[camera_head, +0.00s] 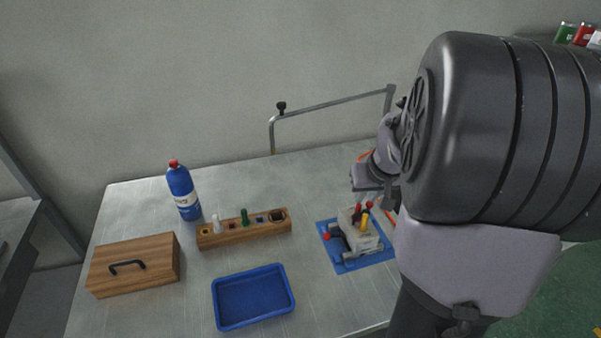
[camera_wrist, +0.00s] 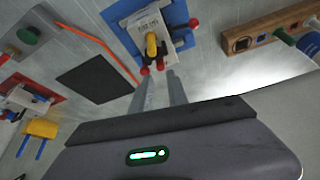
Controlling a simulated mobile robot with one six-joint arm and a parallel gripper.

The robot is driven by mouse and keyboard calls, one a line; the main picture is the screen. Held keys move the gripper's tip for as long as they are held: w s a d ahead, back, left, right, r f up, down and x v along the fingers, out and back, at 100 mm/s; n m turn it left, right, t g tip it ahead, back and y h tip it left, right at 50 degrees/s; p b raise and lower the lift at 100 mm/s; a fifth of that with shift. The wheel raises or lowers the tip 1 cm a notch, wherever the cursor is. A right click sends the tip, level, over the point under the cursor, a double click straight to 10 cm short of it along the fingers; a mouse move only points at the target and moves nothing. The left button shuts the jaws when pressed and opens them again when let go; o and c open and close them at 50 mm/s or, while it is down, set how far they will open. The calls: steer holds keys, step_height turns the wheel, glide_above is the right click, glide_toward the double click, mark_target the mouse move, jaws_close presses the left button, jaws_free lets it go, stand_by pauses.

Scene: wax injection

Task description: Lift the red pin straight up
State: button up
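A pale wax mould block (camera_head: 352,240) sits on a blue mat (camera_head: 338,262); the wrist view also shows the block (camera_wrist: 146,24) and mat (camera_wrist: 176,14). Two small red tops stand side by side at its back edge, one red top (camera_wrist: 145,71) and another red top (camera_wrist: 161,66); I cannot tell which is the pin. A yellow piece (camera_wrist: 151,46) stands in front of them. My gripper (camera_wrist: 159,77) points toward the red tops, its two fingers apart with a gap between them. Nothing is visibly held. In the head view my arm partly hides the gripper.
A wooden rack (camera_head: 262,233) with a green peg, a blue tray (camera_head: 222,312), a wooden box (camera_head: 150,262) and a blue bottle (camera_head: 181,190) stand left of the block. A metal frame (camera_head: 330,104) rises behind. A dark square (camera_wrist: 95,79) lies near the block in the wrist view.

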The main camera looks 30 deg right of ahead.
mark_target(359, 205)
steer(key=b+x, duration=0.3)
steer(key=x, duration=0.5)
steer(key=shift+a, duration=0.1)
steer(key=shift+r, duration=0.15)
jaws_close()
